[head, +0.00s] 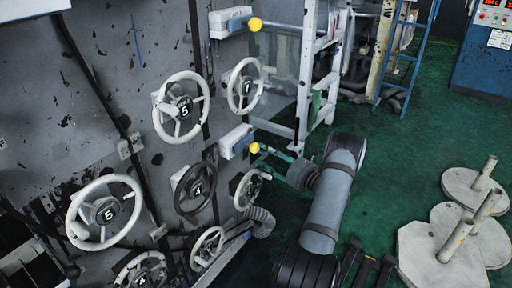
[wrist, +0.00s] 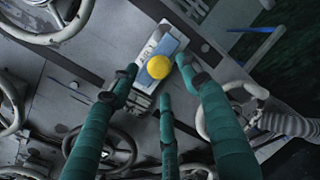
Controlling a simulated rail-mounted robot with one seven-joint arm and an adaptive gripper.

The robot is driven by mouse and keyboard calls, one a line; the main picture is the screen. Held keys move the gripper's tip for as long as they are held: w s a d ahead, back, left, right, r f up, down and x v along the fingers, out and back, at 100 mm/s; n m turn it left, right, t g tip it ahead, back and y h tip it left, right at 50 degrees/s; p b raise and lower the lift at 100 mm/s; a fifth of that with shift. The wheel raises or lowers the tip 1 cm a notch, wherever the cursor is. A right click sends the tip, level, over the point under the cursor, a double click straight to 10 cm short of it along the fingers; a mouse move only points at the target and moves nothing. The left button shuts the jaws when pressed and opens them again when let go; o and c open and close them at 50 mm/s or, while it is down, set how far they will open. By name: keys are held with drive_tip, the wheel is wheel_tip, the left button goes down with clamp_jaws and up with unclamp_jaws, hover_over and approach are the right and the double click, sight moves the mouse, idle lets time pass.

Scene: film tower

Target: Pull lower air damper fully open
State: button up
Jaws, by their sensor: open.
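The lower air damper is a white box (head: 236,141) on the grey wall panel with a yellow ball knob (head: 254,147) sticking out on its right. In the wrist view the yellow knob (wrist: 158,67) shows in front of the white box with a blue patch (wrist: 164,43). My gripper (head: 267,150) is just right of the knob in the head view. In the wrist view its teal fingers (wrist: 156,76) are open, spread around the knob with the third finger below. I cannot tell whether any finger touches the knob.
A second white box (head: 229,22) with a yellow knob sits higher. Several numbered handwheels stand out from the panel, wheel 7 (head: 245,86) and wheel 4 (head: 195,192) nearby. A white ladder-like frame (head: 318,75) stands behind my gripper. Green floor at right is partly clear.

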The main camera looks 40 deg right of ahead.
sight(255, 147)
drive_tip(key=w, duration=0.4)
drive_tip(key=w+a, duration=0.1)
drive_tip(key=w, duration=0.1)
drive_tip(key=shift+w, duration=0.1)
drive_tip(key=shift+c, duration=1.3)
drive_tip(key=shift+d+r, duration=0.1)
drive_tip(key=shift+r, duration=0.05)
clamp_jaws()
